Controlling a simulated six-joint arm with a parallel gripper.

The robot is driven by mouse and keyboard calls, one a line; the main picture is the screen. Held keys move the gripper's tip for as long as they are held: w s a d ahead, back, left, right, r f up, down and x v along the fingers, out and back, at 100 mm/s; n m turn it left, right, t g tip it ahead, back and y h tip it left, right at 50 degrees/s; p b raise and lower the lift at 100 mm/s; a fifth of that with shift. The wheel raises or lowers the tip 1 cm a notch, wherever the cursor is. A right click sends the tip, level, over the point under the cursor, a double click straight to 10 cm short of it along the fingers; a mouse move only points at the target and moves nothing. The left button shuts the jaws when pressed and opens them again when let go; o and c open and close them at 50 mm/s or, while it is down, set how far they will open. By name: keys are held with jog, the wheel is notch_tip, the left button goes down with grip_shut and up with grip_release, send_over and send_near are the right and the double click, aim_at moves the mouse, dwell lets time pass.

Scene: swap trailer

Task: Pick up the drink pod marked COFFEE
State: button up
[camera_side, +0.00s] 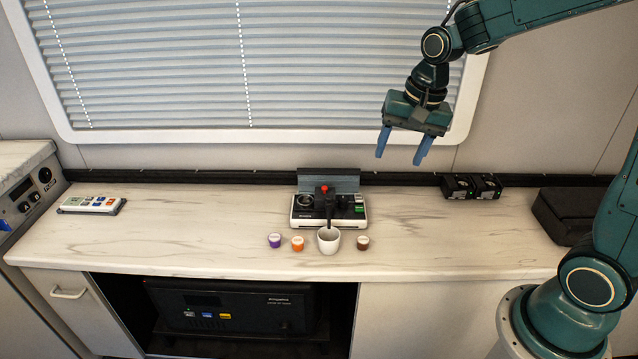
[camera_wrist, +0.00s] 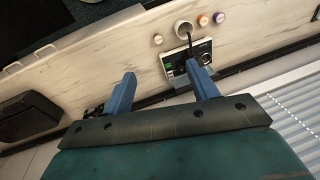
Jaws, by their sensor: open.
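Three small pods with pale lids stand on the counter: a purple one (camera_side: 274,241), an orange one (camera_side: 297,244) and a brown one (camera_side: 363,243). Their lid markings are too small to read. The wrist view also shows the purple (camera_wrist: 218,18), orange (camera_wrist: 203,21) and brown (camera_wrist: 157,40) pods. A white cup (camera_side: 328,241) stands between the orange and brown pods. My gripper (camera_side: 402,158) is open and empty, high above the counter, up and right of the pods in the side view. Its two blue fingers (camera_wrist: 159,72) show in the wrist view.
A drink machine (camera_side: 329,208) with a raised lid stands behind the cup. A white keypad (camera_side: 92,205) lies at left; small black units (camera_side: 471,186) and a black case (camera_side: 568,215) are at right. A window blind (camera_side: 250,65) is behind. Counter room is free on both sides.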

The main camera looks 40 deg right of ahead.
jog(key=w+d+f+m+g, duration=0.1)
jog(key=w+f+m, duration=0.3)
jog(key=f, duration=0.5)
jog(key=w+d+f+m+g+y, duration=0.1)
jog(key=w+d+f+m, duration=0.3)
jog(key=f, duration=0.4)
jog(key=shift+w+d+f, duration=0.3)
jog(key=shift+f, duration=0.1)
jog(key=shift+f, duration=0.1)
send_over(364, 239)
jog(key=d, duration=0.1)
jog(key=shift+w+f, duration=0.1)
jog(key=shift+f, duration=4.05)
jog(key=shift+f, duration=0.1)
jog(key=shift+a+f, duration=0.25)
jog(key=shift+f, duration=1)
jog(key=shift+a+f, duration=0.25)
jog(key=shift+f, duration=0.95)
